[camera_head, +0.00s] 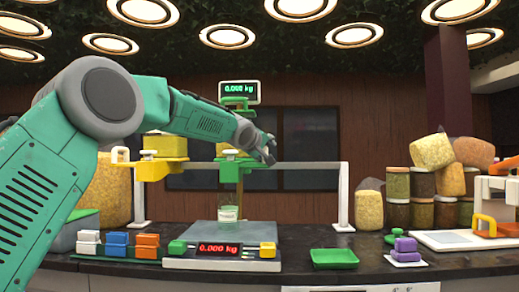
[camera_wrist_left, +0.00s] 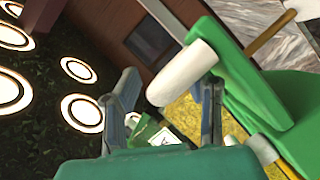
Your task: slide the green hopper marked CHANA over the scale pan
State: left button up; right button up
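The green hopper (camera_head: 231,172) hangs on a white rail behind the scale, partly hidden by my left arm; I cannot read a CHANA mark on it. In the left wrist view a large green body (camera_wrist_left: 250,85) with yellow contents fills the right side, and a white rounded handle (camera_wrist_left: 184,74) sticks out from it. My left gripper (camera_head: 268,152) is beside the green hopper, its fingers apart with the handle end between or just beyond them; contact is unclear. The scale pan (camera_head: 200,231) holds a glass (camera_head: 228,213) roughly below the hopper. My right gripper is not in view.
A yellow hopper (camera_head: 161,168) hangs on the rail (camera_head: 305,165) to the left. The scale display (camera_head: 219,248) reads 0.000 kg. Jars (camera_head: 397,184) stand at the right.

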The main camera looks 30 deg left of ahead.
pick_arm(q)
jog(key=v, duration=1.1)
jog(key=shift+a+f, duration=0.2)
jog(key=shift+a, duration=0.05)
jog(key=shift+a, duration=0.15)
